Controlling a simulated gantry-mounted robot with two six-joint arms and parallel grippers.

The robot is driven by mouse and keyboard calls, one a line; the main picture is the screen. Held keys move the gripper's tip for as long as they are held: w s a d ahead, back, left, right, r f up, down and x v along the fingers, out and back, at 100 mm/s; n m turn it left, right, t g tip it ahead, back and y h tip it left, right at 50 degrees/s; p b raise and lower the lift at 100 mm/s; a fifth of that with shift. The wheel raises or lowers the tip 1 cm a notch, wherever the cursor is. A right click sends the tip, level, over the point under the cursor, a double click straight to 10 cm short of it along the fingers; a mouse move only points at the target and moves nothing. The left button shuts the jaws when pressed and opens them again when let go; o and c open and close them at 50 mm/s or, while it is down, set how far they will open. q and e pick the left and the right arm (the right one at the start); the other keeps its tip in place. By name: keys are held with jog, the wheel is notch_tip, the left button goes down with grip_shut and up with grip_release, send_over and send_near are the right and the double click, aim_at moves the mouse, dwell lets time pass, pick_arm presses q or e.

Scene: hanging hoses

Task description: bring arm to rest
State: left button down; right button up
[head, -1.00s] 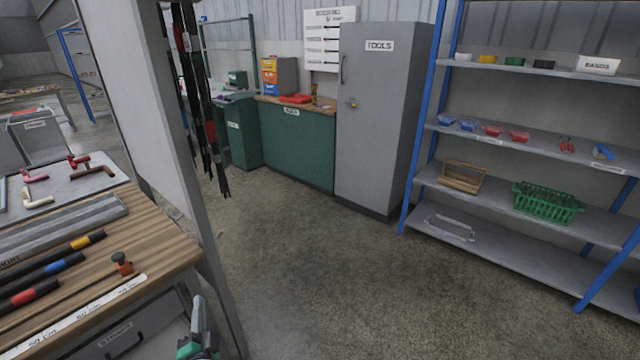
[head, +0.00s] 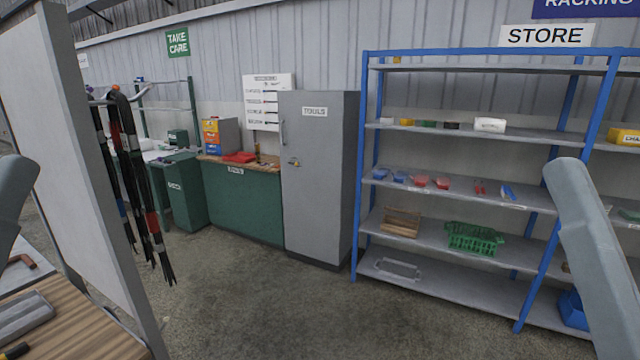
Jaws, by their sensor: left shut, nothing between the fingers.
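A grey link of my other arm rises at the lower right, in front of the blue racking; no right gripper fingers show. Several dark hoses (head: 130,190) hang at the left beside the white panel, clear of the arm parts.
The white panel (head: 85,150) stands at the left, with a wooden bench (head: 80,325) below. A grey tool cabinet (head: 320,180), a green cupboard (head: 243,205) and blue racking (head: 365,170) line the back. The middle floor (head: 260,310) is clear.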

notch_tip(320, 180, up, 36)
jog(key=p, duration=3.2)
jog(key=shift+f, duration=0.1)
